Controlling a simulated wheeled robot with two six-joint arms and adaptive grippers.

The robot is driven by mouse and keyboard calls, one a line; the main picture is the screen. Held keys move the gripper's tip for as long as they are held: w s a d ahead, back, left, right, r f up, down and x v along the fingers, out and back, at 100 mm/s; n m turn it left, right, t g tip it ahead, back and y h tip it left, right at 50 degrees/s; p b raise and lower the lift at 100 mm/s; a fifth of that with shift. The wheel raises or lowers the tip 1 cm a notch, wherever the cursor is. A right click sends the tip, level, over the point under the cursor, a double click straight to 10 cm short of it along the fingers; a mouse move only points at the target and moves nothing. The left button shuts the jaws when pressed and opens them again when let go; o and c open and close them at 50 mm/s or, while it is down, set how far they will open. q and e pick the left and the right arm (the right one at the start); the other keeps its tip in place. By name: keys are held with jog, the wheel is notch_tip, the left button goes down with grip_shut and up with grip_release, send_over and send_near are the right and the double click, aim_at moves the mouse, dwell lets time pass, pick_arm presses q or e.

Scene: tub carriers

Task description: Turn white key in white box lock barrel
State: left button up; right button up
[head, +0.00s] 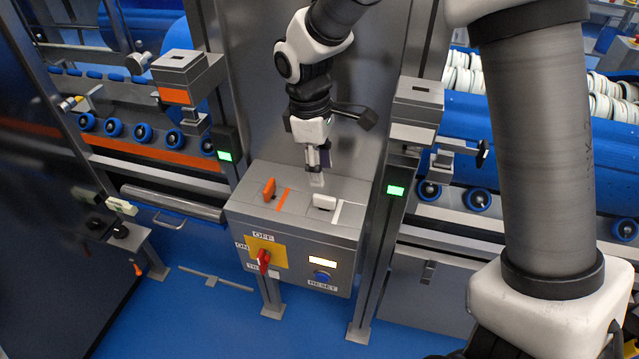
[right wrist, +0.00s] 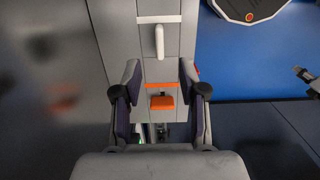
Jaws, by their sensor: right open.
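A white key (head: 324,202) sits upright on top of the grey control box (head: 300,222), beside a white stripe. It runs across that stripe's direction and also shows in the right wrist view (right wrist: 159,42). An orange key (head: 268,188) stands to its left, in line with its orange stripe. My right gripper (head: 317,178) points down just above and behind the white key, apart from it. In the right wrist view its open fingers (right wrist: 160,68) have nothing between them. A grey box with a white band (head: 413,133) stands at the right, with a slot on top. My left gripper is not in view.
A similar box with an orange band (head: 174,96) stands at the left. The control box front carries a red switch (head: 264,260) and a blue button (head: 322,276). Grey posts with green lights flank it. Blue tubs lie on rollers at both sides.

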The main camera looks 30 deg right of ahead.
aim_at(325, 197)
jog(key=shift+w+f, duration=0.2)
jog(key=shift+f, duration=0.6)
jog(key=f, duration=0.7)
jog(key=shift+s+d, duration=0.3)
jog(key=shift+s, duration=0.1)
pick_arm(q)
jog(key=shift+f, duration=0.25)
pick_arm(e)
jog(key=shift+s+r, duration=0.1)
jog(key=shift+s, duration=0.05)
grip_shut()
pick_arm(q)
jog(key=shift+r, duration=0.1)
